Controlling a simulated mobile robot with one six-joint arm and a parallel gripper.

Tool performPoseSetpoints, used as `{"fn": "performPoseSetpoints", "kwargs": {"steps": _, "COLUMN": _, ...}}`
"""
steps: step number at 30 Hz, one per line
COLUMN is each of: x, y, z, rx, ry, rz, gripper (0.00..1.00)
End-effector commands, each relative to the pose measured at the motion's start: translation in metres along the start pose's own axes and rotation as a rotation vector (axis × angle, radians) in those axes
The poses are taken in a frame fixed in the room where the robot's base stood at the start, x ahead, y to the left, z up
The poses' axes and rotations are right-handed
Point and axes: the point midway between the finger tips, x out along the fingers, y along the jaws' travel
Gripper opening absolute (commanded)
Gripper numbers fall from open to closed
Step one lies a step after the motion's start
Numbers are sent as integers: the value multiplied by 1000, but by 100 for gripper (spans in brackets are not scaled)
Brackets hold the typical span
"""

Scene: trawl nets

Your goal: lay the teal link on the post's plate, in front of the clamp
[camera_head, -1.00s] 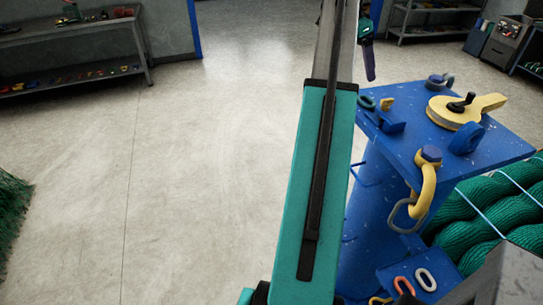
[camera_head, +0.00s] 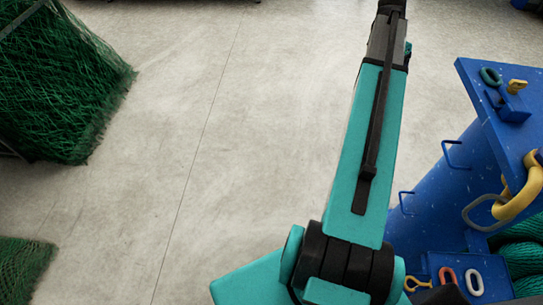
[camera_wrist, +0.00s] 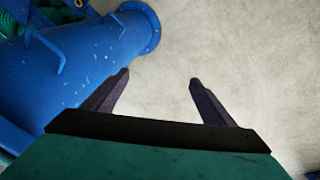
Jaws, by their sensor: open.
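In the head view a teal link (camera_head: 491,76) is on the post's blue plate (camera_head: 475,70), near its far left corner. It is close beside the clamp, a blue block (camera_head: 514,109) with a yellow piece (camera_head: 517,86); whether they touch I cannot tell. The blue post (camera_head: 440,190) stands below the plate. In the wrist view my gripper (camera_wrist: 158,78) is open and empty, its two dark fingers apart over bare floor. The post (camera_wrist: 70,65) lies to its left there. My gripper's fingers are hidden in the head view.
A yellow shackle (camera_head: 522,195) hangs at the plate's edge with a grey link (camera_head: 484,212). A lower blue shelf holds an orange link (camera_head: 447,278), a pale link (camera_head: 474,282) and a yellow piece (camera_head: 417,284). Green netting (camera_head: 65,85) stands left. The middle floor is clear.

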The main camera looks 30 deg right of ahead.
Motion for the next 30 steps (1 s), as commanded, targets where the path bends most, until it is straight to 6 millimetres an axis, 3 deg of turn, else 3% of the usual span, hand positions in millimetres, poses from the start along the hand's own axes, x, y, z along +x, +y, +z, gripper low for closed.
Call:
{"fn": "performPoseSetpoints", "kwargs": {"steps": 1, "x": 14, "y": -12, "z": 18, "rx": -45, "ry": -12, "rz": 2, "gripper": 78}}
{"fn": "performPoseSetpoints", "kwargs": {"steps": 6, "x": 56, "y": -47, "z": 69, "rx": -187, "ry": -44, "rz": 0, "gripper": 78}}
{"fn": "performPoseSetpoints", "kwargs": {"steps": 15, "x": 124, "y": -91, "z": 167, "rx": -431, "ry": -98, "rz": 0, "gripper": 78}}
{"fn": "performPoseSetpoints", "kwargs": {"steps": 21, "x": 167, "y": -106, "z": 236, "rx": -591, "ry": -136, "rz": 1, "gripper": 78}}
{"fn": "performPoseSetpoints", "kwargs": {"steps": 30, "x": 226, "y": -106, "z": 339, "rx": -822, "ry": -194, "rz": 9, "gripper": 78}}
